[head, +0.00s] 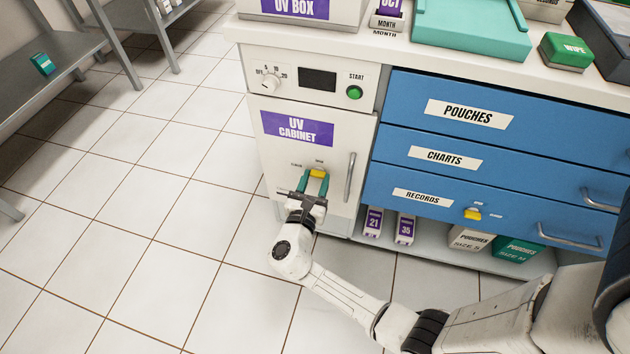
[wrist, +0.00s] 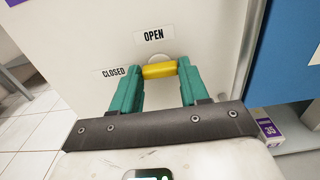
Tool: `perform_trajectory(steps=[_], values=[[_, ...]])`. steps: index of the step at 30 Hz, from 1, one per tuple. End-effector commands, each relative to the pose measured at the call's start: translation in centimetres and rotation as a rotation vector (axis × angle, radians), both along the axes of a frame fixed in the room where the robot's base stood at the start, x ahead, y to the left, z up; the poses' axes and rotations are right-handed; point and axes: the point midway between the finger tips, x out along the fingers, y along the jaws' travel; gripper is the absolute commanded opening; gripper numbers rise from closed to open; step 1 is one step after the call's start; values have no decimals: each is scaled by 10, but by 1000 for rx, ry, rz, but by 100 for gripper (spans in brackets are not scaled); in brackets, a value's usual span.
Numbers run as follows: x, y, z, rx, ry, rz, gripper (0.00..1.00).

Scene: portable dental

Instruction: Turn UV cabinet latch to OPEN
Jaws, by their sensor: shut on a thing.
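The UV cabinet (head: 295,160) is a white door with a purple label, below a control panel. Its yellow latch (head: 317,174) sits low on the door and also shows in the wrist view (wrist: 160,71). There the yellow bar lies roughly level, below the OPEN label (wrist: 154,35) and right of the CLOSED label (wrist: 114,73). The fingertips partly hide the latch's ends.
The cabinet's vertical handle (head: 349,177) is right of the latch. Blue drawers (head: 480,145) stand to the right, with another yellow latch (head: 473,214) on the RECORDS drawer. Small boxes (head: 405,228) sit on the low shelf. Tiled floor (head: 150,200) is clear to the left.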

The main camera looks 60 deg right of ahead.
Motion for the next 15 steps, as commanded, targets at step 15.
perform_trajectory(steps=[15], values=[[0,0,-3,91,-252,1,14]])
